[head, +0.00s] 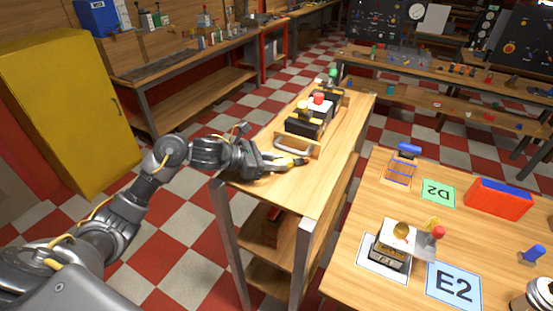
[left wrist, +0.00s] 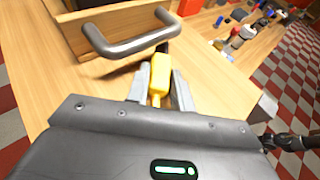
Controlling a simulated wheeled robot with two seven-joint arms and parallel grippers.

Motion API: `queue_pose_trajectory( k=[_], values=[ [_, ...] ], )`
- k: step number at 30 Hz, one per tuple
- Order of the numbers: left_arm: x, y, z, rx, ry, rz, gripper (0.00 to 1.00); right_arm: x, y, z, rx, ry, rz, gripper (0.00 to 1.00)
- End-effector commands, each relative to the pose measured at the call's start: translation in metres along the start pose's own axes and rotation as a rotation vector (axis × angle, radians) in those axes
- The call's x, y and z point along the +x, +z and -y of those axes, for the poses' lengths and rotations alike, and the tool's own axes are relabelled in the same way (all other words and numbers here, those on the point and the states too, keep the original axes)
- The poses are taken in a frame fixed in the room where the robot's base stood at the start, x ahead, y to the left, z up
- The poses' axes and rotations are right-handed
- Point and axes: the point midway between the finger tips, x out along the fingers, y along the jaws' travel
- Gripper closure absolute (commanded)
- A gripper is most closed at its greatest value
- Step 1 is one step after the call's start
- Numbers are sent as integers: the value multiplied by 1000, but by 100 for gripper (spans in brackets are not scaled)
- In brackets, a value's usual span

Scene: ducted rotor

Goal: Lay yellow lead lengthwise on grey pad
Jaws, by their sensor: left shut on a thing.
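My left gripper (head: 297,162) reaches over the near end of the narrow wooden table. It is shut on the yellow lead, whose thick yellow part (left wrist: 160,74) shows between the two fingers in the left wrist view. A thinner yellow piece runs back toward the palm, and a dark tip points away. The lead is at or just above the tabletop, beside the grey handle of a tray; I cannot tell if it touches the wood. I cannot pick out the grey pad for certain.
A wooden tray with a grey handle (head: 291,145) holds black and white units with coloured knobs. The right table (head: 350,212) carries a D2 card (head: 438,192), an E2 card (head: 454,286), a red bin (head: 498,198) and a small device. A checkered floor gap separates the tables.

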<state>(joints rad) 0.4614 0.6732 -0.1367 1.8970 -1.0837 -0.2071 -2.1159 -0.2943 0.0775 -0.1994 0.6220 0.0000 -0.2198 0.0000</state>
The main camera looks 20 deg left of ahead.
Motion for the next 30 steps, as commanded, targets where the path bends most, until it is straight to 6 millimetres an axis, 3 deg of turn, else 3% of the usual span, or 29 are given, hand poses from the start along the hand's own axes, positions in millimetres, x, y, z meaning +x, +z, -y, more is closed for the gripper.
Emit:
queue_pose_trajectory(
  k=[5,6,11,22,30],
  values=[
    [3,-2,1,2,-2,1,100,4,12,3,0,-3,14,100],
    [2,-1,1,1,-2,1,74,3,12,3,0,-3,15,100],
    [1,-1,0,0,0,1,55,3,8,1,0,-1,10,100],
    [-2,1,0,1,1,1,55,0,6,0,-1,0,8,100],
    [-52,-5,-1,6,4,-3,55,23,9,-3,-3,4,8,100]
  ],
)
